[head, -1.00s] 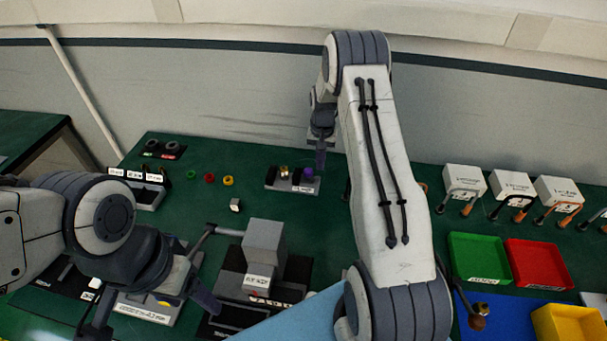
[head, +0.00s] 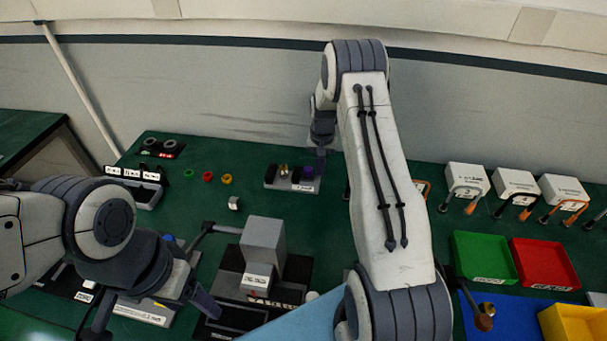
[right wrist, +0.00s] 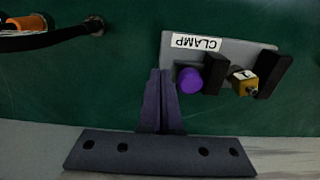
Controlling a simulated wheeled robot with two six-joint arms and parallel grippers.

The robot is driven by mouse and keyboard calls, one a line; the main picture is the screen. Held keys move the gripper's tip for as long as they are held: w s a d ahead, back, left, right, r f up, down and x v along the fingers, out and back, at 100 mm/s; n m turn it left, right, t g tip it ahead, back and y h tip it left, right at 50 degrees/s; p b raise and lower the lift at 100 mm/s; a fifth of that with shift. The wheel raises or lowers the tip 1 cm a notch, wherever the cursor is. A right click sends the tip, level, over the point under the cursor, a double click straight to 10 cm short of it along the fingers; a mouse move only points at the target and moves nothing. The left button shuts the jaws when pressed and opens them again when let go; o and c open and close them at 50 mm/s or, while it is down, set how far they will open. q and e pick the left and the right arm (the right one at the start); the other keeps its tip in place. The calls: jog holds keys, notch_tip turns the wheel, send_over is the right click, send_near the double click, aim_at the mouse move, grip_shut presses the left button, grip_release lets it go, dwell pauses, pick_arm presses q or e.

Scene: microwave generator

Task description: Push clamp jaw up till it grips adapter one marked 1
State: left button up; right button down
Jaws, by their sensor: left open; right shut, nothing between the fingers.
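The clamp (head: 271,184) is a grey plate with a white CLAMP label, at the back middle of the bench. In the right wrist view, the clamp plate (right wrist: 232,46) carries a purple knob (right wrist: 190,79), a black jaw (right wrist: 213,75) beside it, a brass adapter (right wrist: 241,82) with a white marked tag, and a black end block (right wrist: 268,75). A narrow gap shows between jaw and adapter. My right gripper (right wrist: 160,72) is shut and empty, close to the knob's left side; contact is unclear. My left gripper (head: 150,322) is open and empty at the front left.
A grey block-shaped device (head: 264,240) stands front centre. Coloured rings (head: 207,177) lie left of the clamp. Green (head: 485,258) and red (head: 543,264) trays and white boxes (head: 515,184) with cables are at right. A cable (right wrist: 60,38) lies left of the clamp.

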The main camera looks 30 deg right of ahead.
aim_at(309, 169)
jog(key=shift+f+b, duration=0.35)
jog(key=shift+f, duration=0.4)
jog(key=shift+w+a+r, duration=0.1)
jog(key=shift+w+a, duration=0.65)
jog(key=shift+a, duration=0.25)
jog(key=shift+w+a, duration=0.75)
jog(key=shift+a, duration=0.2)
dwell(2.3)
jog(key=shift+s+d, duration=0.15)
jog(key=shift+d, duration=0.05)
jog(key=shift+s+d, duration=0.25)
jog(key=shift+d, duration=0.1)
jog(key=shift+r+p, duration=2.45)
jog(key=shift+r, duration=1.55)
